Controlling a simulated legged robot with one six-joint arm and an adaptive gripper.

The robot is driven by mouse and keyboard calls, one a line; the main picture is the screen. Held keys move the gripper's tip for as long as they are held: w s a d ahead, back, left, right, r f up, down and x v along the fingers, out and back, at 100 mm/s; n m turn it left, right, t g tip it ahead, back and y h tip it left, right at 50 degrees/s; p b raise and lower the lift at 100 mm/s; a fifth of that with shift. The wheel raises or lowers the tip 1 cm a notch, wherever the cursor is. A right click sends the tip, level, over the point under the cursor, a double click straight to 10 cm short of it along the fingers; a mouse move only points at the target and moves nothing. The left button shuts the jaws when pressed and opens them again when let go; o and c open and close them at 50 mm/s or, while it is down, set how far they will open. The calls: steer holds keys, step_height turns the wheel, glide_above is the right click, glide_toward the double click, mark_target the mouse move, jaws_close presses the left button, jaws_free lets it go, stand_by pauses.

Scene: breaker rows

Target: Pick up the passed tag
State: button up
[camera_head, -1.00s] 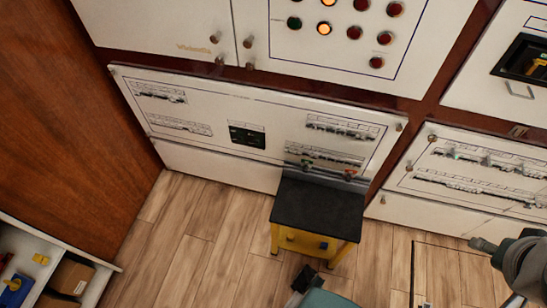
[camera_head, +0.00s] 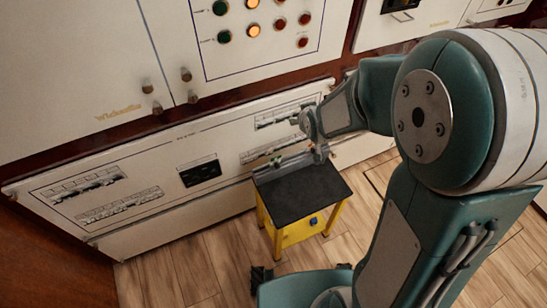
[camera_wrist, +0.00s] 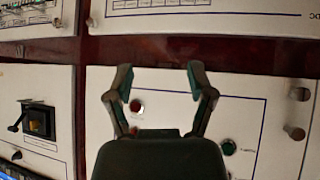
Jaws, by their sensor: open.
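A small green item (camera_head: 276,161) sits on the grey rail at the back edge of a small black-topped stand (camera_head: 300,195), close to the breaker panel. It may be the passed tag, but it is too small to read. My gripper (camera_head: 318,148) is above the right part of that rail in the head view, to the right of the green item. In the wrist view my gripper (camera_wrist: 153,83) has its two fingers spread with nothing between them. No tag shows clearly in the wrist view.
A white breaker panel (camera_head: 160,190) with rows of switches runs behind the stand. Above it is a cabinet with coloured buttons (camera_head: 254,31) and protruding knobs (camera_head: 187,74). The wood floor (camera_head: 200,265) left of the stand is clear.

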steer(key=w+a+f, duration=0.1)
steer(key=w+f, duration=0.2)
steer(key=f, duration=0.6)
steer(key=n+t+y, duration=0.2)
steer(key=n+t, duration=0.1)
steer(key=t, duration=0.1)
glide_toward(278, 168)
steer(key=x, duration=1)
steer(key=shift+d, duration=0.1)
steer(key=shift+w+f, duration=0.2)
steer(key=shift+w, duration=0.15)
steer(key=shift+a, duration=0.2)
steer(key=shift+c, duration=0.3)
steer(key=c, duration=0.9)
